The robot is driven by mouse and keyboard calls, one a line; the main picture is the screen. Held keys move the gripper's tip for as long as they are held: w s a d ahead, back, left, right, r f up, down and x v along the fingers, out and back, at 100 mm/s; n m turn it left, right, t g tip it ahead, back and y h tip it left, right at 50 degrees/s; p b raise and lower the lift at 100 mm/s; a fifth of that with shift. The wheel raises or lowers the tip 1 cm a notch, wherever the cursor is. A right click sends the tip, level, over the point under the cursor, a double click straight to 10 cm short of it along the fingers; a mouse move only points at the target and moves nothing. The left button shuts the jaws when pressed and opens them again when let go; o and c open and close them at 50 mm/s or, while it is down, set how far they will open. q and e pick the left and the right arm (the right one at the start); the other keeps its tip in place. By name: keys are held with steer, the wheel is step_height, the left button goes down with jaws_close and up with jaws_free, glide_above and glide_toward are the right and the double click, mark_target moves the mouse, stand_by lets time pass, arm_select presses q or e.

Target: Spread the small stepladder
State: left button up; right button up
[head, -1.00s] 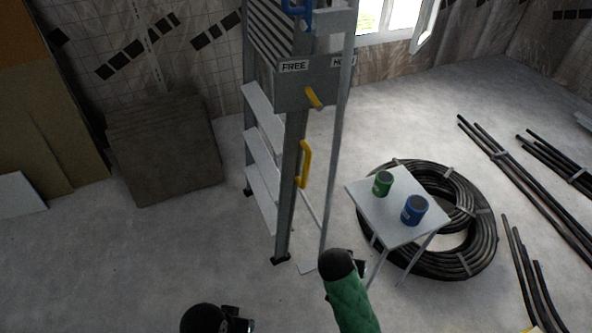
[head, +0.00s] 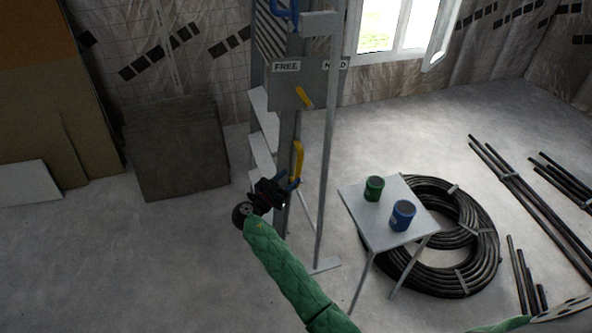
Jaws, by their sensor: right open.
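The stepladder (head: 285,130) stands upright left of the picture's middle, with pale treads on its left side and a grey rail. A yellow handle (head: 298,160) sits on its rail. Above that, a grey plate (head: 285,92) reads FREE and, partly hidden behind a thin post, a second word; a yellow lever (head: 304,97) points to the lower right. My right gripper (head: 291,182) is open, its blue-tipped fingers at the lower end of the yellow handle; I cannot tell whether they touch it. My right gripper and arm cover the ladder's lower part. My left gripper is out of view.
A small table (head: 368,218) with a green can (head: 373,189) and a blue can (head: 402,215) stands close on the right. Behind it lies a black hose coil (head: 468,280). Dark boards (head: 175,150) lean at the left wall. The left floor is clear.

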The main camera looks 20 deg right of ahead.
mark_target(296, 172)
steer(key=p+x, duration=0.2)
steer(key=x, duration=0.4)
steer(key=shift+w+d+r, duration=0.1)
steer(key=shift+w+d, duration=0.05)
steer(key=shift+d, duration=0.15)
steer(key=shift+w+d, duration=0.2)
steer(key=shift+d, duration=0.1)
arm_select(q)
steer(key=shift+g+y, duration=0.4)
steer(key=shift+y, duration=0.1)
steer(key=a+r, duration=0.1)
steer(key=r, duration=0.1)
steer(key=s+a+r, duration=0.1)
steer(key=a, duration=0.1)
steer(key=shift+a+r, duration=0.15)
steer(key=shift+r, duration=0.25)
arm_select(e)
jaws_close()
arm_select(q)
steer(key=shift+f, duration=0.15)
